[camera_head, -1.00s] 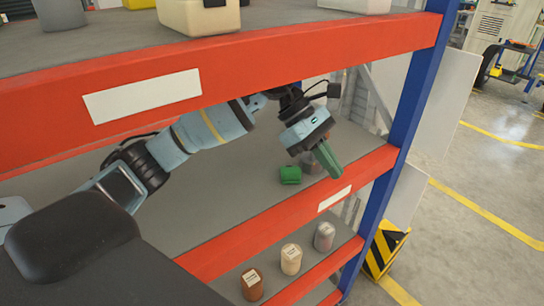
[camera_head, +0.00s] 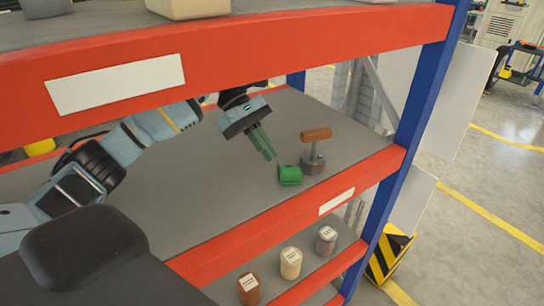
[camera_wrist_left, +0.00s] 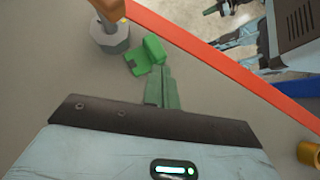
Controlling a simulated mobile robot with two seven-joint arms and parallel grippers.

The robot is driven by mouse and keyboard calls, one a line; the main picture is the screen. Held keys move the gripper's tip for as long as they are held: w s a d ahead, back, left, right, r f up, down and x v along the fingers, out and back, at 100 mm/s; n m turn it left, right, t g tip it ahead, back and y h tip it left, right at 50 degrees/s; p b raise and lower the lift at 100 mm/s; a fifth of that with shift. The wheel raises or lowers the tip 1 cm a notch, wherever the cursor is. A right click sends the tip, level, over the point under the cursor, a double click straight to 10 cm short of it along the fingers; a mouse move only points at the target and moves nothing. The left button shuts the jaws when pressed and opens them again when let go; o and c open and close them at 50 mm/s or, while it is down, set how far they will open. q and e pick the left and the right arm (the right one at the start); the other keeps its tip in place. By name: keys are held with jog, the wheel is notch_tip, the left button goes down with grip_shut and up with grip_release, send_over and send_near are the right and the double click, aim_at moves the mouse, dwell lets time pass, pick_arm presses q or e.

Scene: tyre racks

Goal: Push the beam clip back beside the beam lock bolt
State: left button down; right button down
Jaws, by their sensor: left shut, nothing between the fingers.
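The green beam clip (camera_head: 290,175) sits on the grey middle shelf near its red front beam. The beam lock bolt (camera_head: 313,160), a grey hex base and stem with an orange-brown top, stands close beside it, to its right and slightly further back. My left gripper (camera_head: 271,155) has green fingers, shut and empty, pointing down just to the left of and behind the clip. In the left wrist view the fingertips (camera_wrist_left: 161,72) are close to the clip (camera_wrist_left: 147,56); I cannot tell whether they touch. The bolt (camera_wrist_left: 110,36) is at the upper left. My right gripper is not visible.
The upper shelf's red beam (camera_head: 230,58) passes above my left arm. A blue upright (camera_head: 420,90) bounds the rack on the right. Several small containers (camera_head: 291,262) stand on the lower shelf. The middle shelf left of the clip is clear.

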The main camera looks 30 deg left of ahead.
pick_arm(q)
notch_tip(320, 180, down, 2)
jog(key=shift+f, duration=0.2)
jog(key=shift+d+r, duration=0.3)
jog(key=shift+d, duration=0.2)
jog(key=shift+f, duration=0.1)
